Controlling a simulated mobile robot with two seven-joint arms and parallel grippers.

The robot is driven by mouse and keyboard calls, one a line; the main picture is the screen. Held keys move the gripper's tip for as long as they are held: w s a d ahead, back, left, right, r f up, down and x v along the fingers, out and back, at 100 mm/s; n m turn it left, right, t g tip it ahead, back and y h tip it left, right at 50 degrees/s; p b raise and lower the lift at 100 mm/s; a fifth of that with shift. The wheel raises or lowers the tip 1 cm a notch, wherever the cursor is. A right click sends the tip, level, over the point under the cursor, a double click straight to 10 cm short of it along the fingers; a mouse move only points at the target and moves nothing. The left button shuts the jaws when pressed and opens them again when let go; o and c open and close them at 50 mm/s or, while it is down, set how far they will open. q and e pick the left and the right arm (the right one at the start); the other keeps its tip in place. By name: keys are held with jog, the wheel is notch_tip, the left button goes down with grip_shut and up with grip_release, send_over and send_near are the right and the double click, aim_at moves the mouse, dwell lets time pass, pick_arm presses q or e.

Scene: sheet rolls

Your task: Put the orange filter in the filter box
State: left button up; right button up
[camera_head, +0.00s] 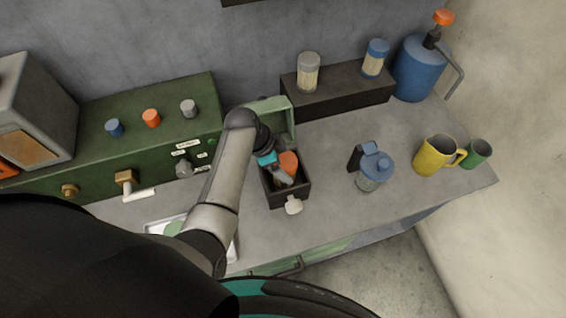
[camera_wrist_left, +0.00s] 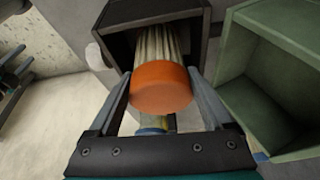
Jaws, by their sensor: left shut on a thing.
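The orange filter has an orange cap (camera_head: 288,162) and a pale pleated body. In the left wrist view its cap (camera_wrist_left: 160,88) is between the fingers, and its body runs into a dark open box (camera_wrist_left: 197,38). In the head view this dark box (camera_head: 304,189) stands on the bench. My left gripper (camera_head: 277,168) is at the box and shut on the filter. The filter is at least partly inside the box's opening; its far end is hidden. My right gripper is not seen.
An open green box (camera_head: 275,108) stands behind the dark box, and a white knob (camera_head: 293,205) is at its front. A blue-lidded jar (camera_head: 372,172) and yellow mug (camera_head: 434,155) stand right. A dark shelf (camera_head: 335,92) carries two other filters. Bench between box and jar is clear.

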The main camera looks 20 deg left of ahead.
pick_arm(q)
jog(key=shift+f, duration=0.25)
jog(key=o, duration=1.5)
jog(key=shift+c, duration=0.2)
jog(key=shift+r, duration=0.1)
jog(key=shift+r, duration=0.3)
jog(key=p+v, duration=0.2)
jog(key=v, duration=0.9)
jog(key=shift+a+r, duration=0.2)
jog(key=shift+r, duration=0.1)
